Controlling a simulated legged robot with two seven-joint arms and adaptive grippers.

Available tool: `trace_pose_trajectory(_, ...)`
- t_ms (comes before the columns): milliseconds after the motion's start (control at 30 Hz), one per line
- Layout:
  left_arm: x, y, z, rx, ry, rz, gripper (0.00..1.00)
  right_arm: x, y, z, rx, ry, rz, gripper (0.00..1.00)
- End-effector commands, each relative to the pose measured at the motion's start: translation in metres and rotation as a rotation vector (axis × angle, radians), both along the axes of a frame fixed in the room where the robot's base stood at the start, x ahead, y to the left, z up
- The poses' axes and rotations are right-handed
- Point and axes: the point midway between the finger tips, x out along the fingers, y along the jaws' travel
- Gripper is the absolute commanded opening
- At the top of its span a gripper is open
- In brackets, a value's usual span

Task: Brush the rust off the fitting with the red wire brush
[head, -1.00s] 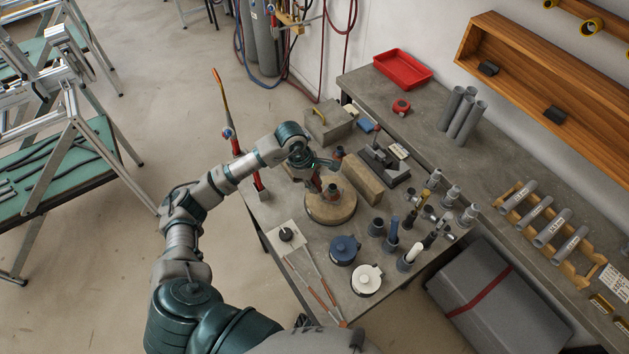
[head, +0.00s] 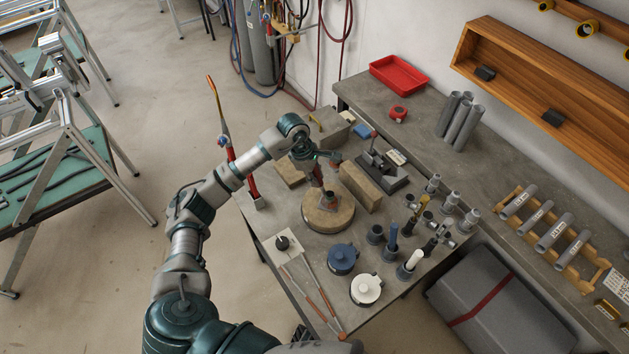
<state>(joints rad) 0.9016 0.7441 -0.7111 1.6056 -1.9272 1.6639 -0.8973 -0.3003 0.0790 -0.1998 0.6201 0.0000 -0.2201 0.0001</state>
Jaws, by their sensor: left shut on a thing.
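The rusty brown fitting (head: 328,203) stands on a round wooden block (head: 343,215) on the grey workbench in the head view. My left gripper (head: 316,167) is just above and behind the fitting, shut on the red wire brush (head: 317,178). Only a small red part of the brush shows below the fingers; the gripper hides most of it. The brush's lower end is at or very close to the fitting; I cannot tell whether they touch. My right gripper is not in view.
A wooden beam (head: 361,186) and a dark clamp block (head: 383,176) lie close behind the round block. A blue lidded pot (head: 343,256), a white one (head: 366,290) and several upright pipe fittings stand in front and to the right. A red tray (head: 401,75) is at the back.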

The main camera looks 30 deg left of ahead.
Motion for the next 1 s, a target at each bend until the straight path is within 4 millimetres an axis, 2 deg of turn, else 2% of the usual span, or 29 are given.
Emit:
trace_pose_trajectory(733, -0.029, -0.005, 0.002, 0.001, 0.0, -0.001, 0.0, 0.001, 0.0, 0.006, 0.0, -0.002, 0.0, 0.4)
trace_pose_trajectory(1000, -0.045, -0.009, 0.001, 0.0, -0.001, -0.001, 0.0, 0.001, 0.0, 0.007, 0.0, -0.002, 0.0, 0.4)
